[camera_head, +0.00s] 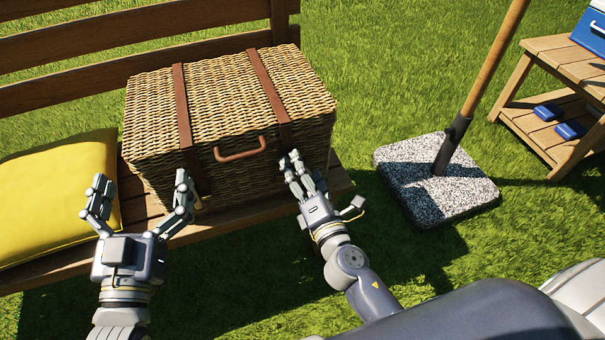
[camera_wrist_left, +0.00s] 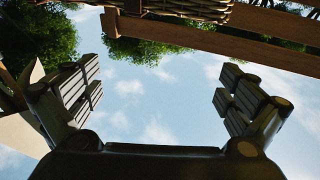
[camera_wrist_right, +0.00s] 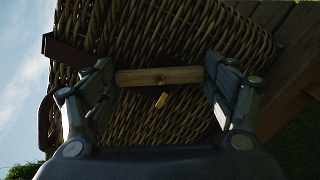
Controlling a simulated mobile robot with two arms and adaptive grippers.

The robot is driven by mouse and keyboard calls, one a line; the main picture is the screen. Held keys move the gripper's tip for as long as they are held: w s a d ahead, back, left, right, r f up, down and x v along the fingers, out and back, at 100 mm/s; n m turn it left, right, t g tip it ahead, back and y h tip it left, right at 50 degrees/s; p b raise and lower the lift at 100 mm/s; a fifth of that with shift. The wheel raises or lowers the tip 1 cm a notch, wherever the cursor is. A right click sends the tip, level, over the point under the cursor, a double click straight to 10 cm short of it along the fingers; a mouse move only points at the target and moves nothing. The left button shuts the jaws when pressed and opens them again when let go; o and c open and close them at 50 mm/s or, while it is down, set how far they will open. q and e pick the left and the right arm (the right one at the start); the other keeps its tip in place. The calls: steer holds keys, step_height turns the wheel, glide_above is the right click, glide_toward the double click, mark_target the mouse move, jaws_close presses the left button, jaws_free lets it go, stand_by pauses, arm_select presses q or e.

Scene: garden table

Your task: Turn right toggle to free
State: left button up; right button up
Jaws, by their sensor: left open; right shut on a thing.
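A wicker hamper (camera_head: 225,100) with two brown straps and a front handle (camera_head: 240,150) sits closed on the bench. My right gripper (camera_head: 297,168) is at the right part of its front. In the right wrist view a wooden toggle bar (camera_wrist_right: 160,76) lies crosswise against the wicker, with a small yellow piece (camera_wrist_right: 161,100) just below it. My right gripper's fingers (camera_wrist_right: 158,88) are shut on the toggle's two ends. In the head view the toggle is hidden by the hand. My left gripper (camera_head: 141,192) is open and empty, in front of the hamper's left side.
A yellow cushion (camera_head: 60,198) lies on the bench at left. A speckled parasol base (camera_head: 420,180) with a wooden pole (camera_head: 490,65) stands on the grass to the right. A wooden side table (camera_head: 565,55) holds a blue box (camera_head: 592,28) and blue items on its lower shelf.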

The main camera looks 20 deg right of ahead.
mark_target(297, 130)
arm_select(q)
steer(key=r+t, duration=0.1)
steer(key=r, duration=0.1)
steer(key=s+r+t+h, duration=0.1)
steer(key=r, duration=0.1)
steer(key=shift+s+d+r+b, duration=0.1)
steer(key=shift+s+r+b, duration=0.05)
steer(key=shift+b, duration=0.2)
arm_select(e)
steer(key=m, duration=0.6)
steer(key=shift+m, duration=0.4)
steer(key=o, duration=1.1)
steer(key=shift+c, duration=0.2)
step_height(297, 130, up, 10)
